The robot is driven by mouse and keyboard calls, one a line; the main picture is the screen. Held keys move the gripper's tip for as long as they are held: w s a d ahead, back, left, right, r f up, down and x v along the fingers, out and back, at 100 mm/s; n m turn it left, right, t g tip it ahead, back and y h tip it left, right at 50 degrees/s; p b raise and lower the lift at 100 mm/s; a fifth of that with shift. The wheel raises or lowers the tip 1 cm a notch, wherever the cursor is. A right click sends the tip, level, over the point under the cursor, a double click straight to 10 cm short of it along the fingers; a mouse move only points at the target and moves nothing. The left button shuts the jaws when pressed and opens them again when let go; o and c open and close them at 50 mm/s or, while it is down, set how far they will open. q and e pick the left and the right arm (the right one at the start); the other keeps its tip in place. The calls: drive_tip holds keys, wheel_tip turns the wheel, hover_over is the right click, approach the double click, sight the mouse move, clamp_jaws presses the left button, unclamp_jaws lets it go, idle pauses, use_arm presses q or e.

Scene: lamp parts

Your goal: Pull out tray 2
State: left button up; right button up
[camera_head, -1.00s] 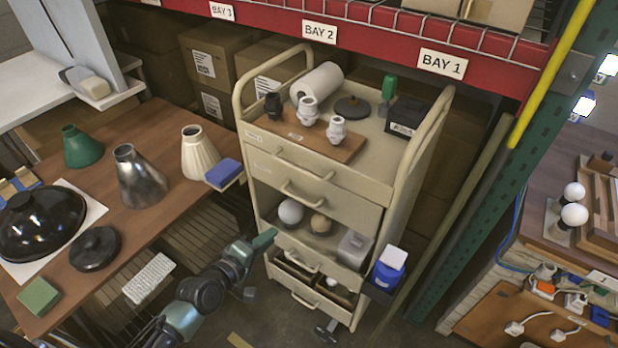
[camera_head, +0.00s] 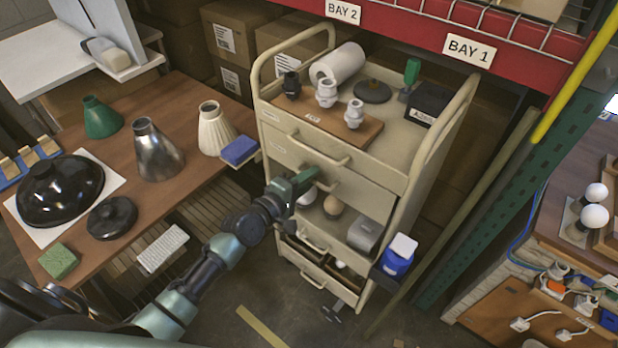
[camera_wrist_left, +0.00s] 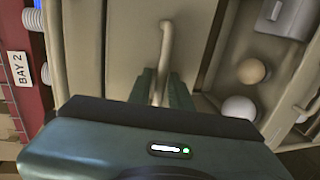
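The cream cart holds a stack of drawers; the second one from the top (camera_head: 368,197), just above the open shelf, matches tray 2, though its label is too small to read. It looks closed. Its bar handle (camera_wrist_left: 166,45) runs between the two green fingers of my left gripper (camera_wrist_left: 161,90) in the wrist view. The fingers lie close on both sides of the bar and appear shut on it. In the head view my left gripper (camera_head: 308,180) reaches this handle from the left and covers part of it. My right gripper is not in view.
The top drawer's handle (camera_head: 318,154) sits just above. The shelf below holds round bulbs (camera_head: 333,204) and a grey box (camera_head: 365,233). A blue container (camera_head: 397,258) hangs at the cart's right side. A wooden table (camera_head: 190,90) with lamp shades stands left. Floor in front is mostly clear.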

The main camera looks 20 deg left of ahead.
use_arm(q)
clamp_jaws()
idle(1.4)
